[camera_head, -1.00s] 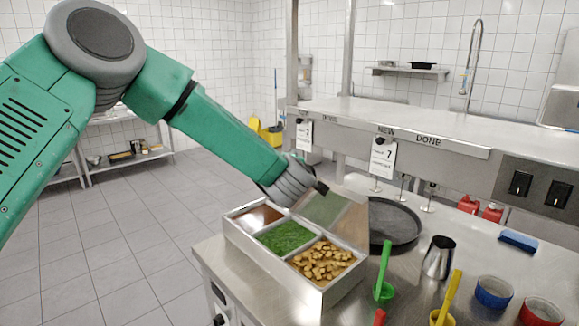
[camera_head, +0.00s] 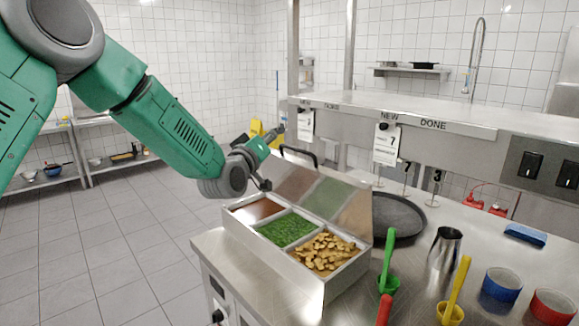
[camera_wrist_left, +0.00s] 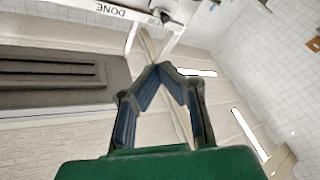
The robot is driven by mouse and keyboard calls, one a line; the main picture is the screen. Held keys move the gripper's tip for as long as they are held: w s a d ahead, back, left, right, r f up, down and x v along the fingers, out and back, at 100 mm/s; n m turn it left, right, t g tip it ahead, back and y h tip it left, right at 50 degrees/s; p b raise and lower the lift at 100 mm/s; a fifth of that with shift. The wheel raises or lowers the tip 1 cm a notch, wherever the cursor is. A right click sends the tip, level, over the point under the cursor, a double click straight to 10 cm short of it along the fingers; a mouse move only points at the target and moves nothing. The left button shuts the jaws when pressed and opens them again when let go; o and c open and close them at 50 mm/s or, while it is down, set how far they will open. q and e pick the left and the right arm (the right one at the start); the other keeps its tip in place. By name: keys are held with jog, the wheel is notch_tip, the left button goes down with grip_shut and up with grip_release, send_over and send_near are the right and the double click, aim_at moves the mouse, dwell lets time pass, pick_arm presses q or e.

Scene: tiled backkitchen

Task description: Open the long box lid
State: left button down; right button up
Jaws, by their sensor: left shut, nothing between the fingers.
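The long box (camera_head: 290,278) is a steel container on the near counter, with brown, green and tan food in separate compartments. Its lid (camera_head: 335,195) stands open, raised along the far side, and its inner face reflects the food. A dark handle (camera_head: 300,153) shows at the lid's top edge. My left gripper (camera_head: 277,132) is above and left of the box, near the lid's far left end, and looks apart from it. Its fingers meet at the tips in the wrist view (camera_wrist_left: 160,70), with nothing between them. My right gripper is not in view.
A dark round pan (camera_head: 395,222) sits right of the lid. Green (camera_head: 388,270) and yellow (camera_head: 455,290) ladles, a metal cup (camera_head: 444,248) and blue (camera_head: 500,285) and red (camera_head: 548,307) bowls occupy the counter's right. A raised shelf (camera_head: 430,112) runs behind.

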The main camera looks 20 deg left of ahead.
pick_arm(q)
jog(key=s+a+f+m+g+h+b, duration=0.35)
jog(key=s+f+m+h, duration=0.35)
jog(key=m, duration=0.6)
jog(key=p+x, duration=0.1)
jog(key=x, duration=1.4)
jog(key=shift+d+r+t+h+p, duration=0.3)
jog(key=shift+r+t+h+p, duration=0.1)
jog(key=shift+r, duration=0.45)
